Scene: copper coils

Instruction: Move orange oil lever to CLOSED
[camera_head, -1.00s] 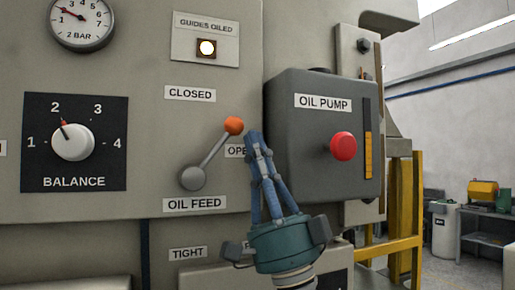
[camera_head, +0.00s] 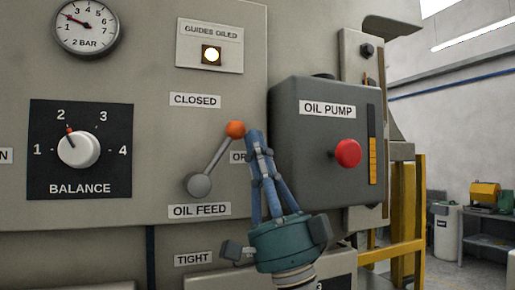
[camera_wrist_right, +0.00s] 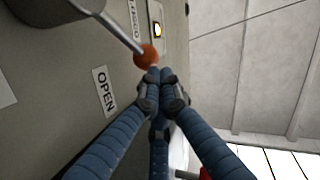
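The oil lever has an orange knob (camera_head: 235,129) on a grey arm rising up and right from a round grey pivot (camera_head: 198,185). It points towards the OPEN label (camera_head: 238,157), which is partly hidden by my gripper. The CLOSED label (camera_head: 195,100) is above and left of the knob. My right gripper (camera_head: 255,136) has its blue fingers drawn together just right of the knob. In the right wrist view, the fingertips (camera_wrist_right: 160,74) meet beside the orange knob (camera_wrist_right: 146,55), with nothing between them; whether they touch it is unclear. My left gripper is not in view.
The grey OIL PUMP box (camera_head: 290,165) with a red button (camera_head: 347,153) juts out right of the gripper. The BALANCE dial (camera_head: 78,149) is on the left. A lit GUIDES OILED lamp (camera_head: 211,55) is above. Panel space left of the lever is clear.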

